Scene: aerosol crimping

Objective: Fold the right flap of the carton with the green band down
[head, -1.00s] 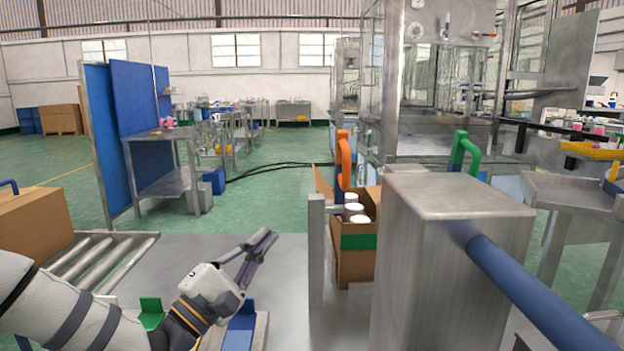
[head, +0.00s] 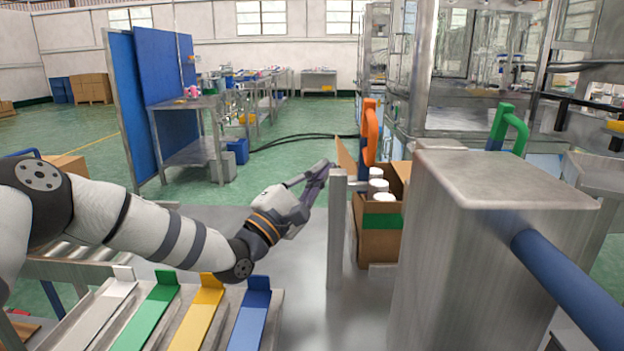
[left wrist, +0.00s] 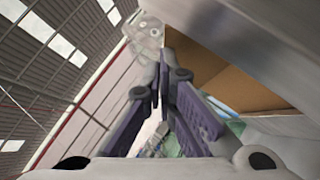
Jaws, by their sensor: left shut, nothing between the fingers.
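The carton with the green band (head: 380,242) stands open in the head view, beyond a thin metal post. White-topped cans (head: 377,187) stand in it. A brown flap (head: 346,157) sticks up on its left. Its right side is partly hidden by a large metal block, and I cannot clearly make out the right flap. My left gripper (head: 322,172) is shut and empty, by the top of the post and left of the carton. In the left wrist view its closed fingers (left wrist: 163,70) show beside brown cardboard (left wrist: 235,82). My right gripper is not in view.
The metal post (head: 336,235) stands between my left arm and the carton. The big metal block (head: 490,240) with a blue bar (head: 570,280) fills the right front. An orange handle (head: 371,130) rises behind the carton. Coloured slots (head: 205,310) lie at the front left.

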